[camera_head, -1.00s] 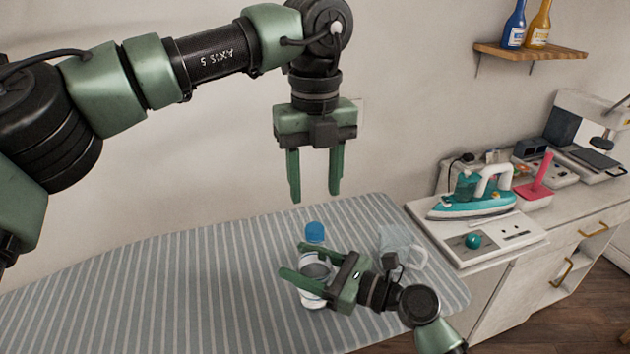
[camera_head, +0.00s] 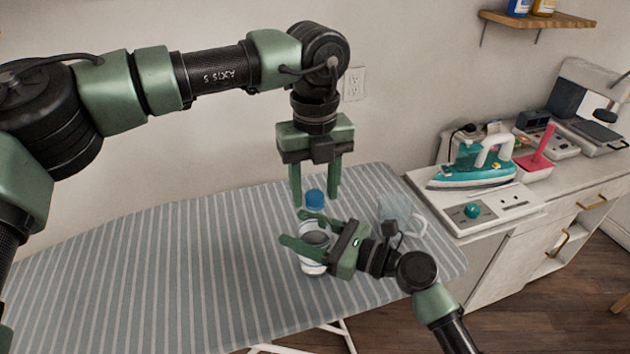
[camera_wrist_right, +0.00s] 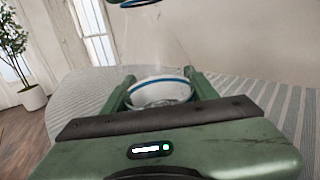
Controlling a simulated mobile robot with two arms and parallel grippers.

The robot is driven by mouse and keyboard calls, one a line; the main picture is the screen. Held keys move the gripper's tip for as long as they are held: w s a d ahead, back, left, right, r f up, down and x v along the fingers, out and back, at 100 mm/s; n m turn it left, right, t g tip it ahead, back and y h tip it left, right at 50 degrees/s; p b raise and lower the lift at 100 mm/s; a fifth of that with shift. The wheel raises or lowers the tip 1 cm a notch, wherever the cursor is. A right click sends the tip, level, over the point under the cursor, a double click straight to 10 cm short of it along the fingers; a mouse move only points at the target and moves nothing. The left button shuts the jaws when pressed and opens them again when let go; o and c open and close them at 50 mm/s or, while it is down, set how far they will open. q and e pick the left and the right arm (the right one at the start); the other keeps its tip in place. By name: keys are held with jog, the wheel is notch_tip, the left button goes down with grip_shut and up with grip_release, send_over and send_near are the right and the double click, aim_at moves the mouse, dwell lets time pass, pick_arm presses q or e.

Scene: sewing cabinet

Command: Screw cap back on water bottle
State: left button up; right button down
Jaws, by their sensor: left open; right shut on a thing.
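A clear water bottle with a white, blue-edged label (camera_head: 311,262) stands upright above the striped ironing board. My right gripper (camera_head: 298,228) is shut on its sides; the label also shows between the fingers in the right wrist view (camera_wrist_right: 160,91). The blue cap (camera_head: 314,198) is above the bottle, in line with it. The clear upper part is hard to see, so I cannot tell whether the cap is seated. My left gripper (camera_head: 316,202) points down, open, one finger on each side of the cap; I cannot tell whether they touch it.
A clear glass mug (camera_head: 400,215) stands on the striped ironing board (camera_head: 150,265), just right of the bottle. A teal iron (camera_head: 474,165) and a white cabinet (camera_head: 520,250) are further right. The board's left part is clear.

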pick_arm(q)
grip_shut()
jog(key=m, duration=1)
jog(key=shift+m, duration=0.4)
jog(key=m, duration=1.3)
jog(key=shift+m, duration=0.3)
jog(key=shift+o, duration=0.3)
grip_release()
